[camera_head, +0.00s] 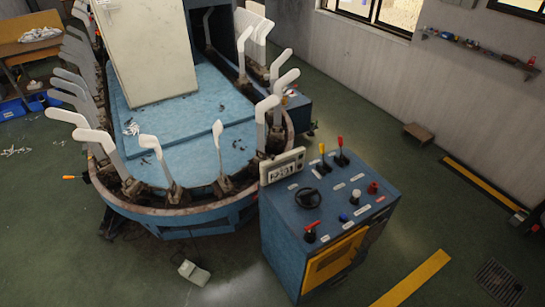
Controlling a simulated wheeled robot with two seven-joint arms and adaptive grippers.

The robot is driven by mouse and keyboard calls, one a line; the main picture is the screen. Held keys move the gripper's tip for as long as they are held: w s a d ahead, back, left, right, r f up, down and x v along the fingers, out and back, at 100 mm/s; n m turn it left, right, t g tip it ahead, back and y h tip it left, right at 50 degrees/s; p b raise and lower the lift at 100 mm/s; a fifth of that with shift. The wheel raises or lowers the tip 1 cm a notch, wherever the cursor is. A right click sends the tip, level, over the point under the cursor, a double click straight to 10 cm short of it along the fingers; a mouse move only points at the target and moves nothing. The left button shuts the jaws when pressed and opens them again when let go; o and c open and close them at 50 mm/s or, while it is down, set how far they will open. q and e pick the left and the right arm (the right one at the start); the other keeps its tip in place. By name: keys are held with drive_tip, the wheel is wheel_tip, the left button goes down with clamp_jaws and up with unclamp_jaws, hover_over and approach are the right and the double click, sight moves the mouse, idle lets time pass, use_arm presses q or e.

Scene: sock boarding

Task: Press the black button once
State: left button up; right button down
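The blue control console (282,240) stands at the lower middle right. On its top I see a black ring-shaped handwheel (308,197), a blue knob or button (344,217), a white-topped knob on a dark base (355,196) and a red one (373,188). A red-handled lever (312,227) sits near the front left. Two upright levers, yellow-tipped (322,156) and red-tipped (340,150), stand at the back. I cannot pick out a plain black button for sure at this size. Neither of my grippers is in view.
A blue oval machine (215,150) with several white sock boards around its rim stands left of the console. A grey display panel (282,166) stands at the console's back left. A small pale box (194,272) lies on the floor. The green floor right of the console is mostly clear.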

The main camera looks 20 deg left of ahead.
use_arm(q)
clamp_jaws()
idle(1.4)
